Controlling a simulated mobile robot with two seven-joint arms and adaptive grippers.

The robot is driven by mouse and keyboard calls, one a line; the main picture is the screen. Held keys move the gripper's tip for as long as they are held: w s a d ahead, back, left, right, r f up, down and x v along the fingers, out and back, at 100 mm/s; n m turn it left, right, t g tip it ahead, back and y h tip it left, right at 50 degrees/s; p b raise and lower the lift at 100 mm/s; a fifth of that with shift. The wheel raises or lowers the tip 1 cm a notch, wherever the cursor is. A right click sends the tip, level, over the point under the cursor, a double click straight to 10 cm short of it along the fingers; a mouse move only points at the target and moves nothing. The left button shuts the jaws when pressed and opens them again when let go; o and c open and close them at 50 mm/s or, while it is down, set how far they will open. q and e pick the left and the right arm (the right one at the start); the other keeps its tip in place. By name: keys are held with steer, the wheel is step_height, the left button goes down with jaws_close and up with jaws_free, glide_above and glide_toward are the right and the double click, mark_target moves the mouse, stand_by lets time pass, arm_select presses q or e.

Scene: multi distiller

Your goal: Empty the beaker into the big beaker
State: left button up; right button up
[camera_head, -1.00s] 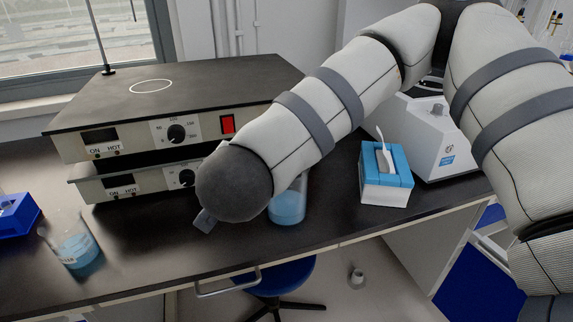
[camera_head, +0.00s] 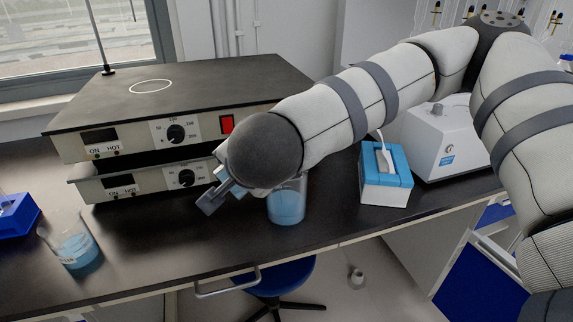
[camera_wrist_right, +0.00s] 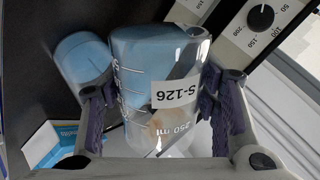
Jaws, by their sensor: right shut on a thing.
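My right gripper (camera_wrist_right: 165,115) is shut on a clear beaker (camera_wrist_right: 160,75) marked 250 ml and S-126, with light blue liquid in it. In the head view my right wrist hides most of the held beaker, and only part of the gripper (camera_head: 215,195) shows. A third beaker (camera_head: 72,242) with blue liquid stands at the far left. Which one is the big beaker is unclear. My left gripper is out of view.
Two stacked hot plates (camera_head: 175,100) stand behind my wrist. A blue and white tissue box (camera_head: 386,180) and a white device (camera_head: 440,140) stand to the right. A blue rack (camera_head: 15,215) is at the left edge. The dark bench (camera_head: 160,245) is clear between the left and middle beakers.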

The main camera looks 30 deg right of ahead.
steer(key=shift+f, duration=0.2)
steer(key=shift+r, duration=0.45)
steer(key=shift+d+f+y, duration=0.1)
steer(key=shift+f+y, duration=0.1)
steer(key=shift+y, duration=0.1)
steer(key=shift+d+r+m, duration=0.1)
steer(key=shift+r+m, duration=0.2)
steer(key=shift+r, duration=0.05)
steer(key=shift+w+d+f, duration=0.1)
steer(key=shift+d+f, duration=0.05)
steer(key=shift+f, duration=0.05)
steer(key=shift+d+r+y, duration=0.15)
steer(key=shift+r+y, duration=0.15)
steer(key=shift+d+f, duration=0.1)
steer(key=shift+d+g, duration=0.1)
steer(key=shift+g, duration=0.2)
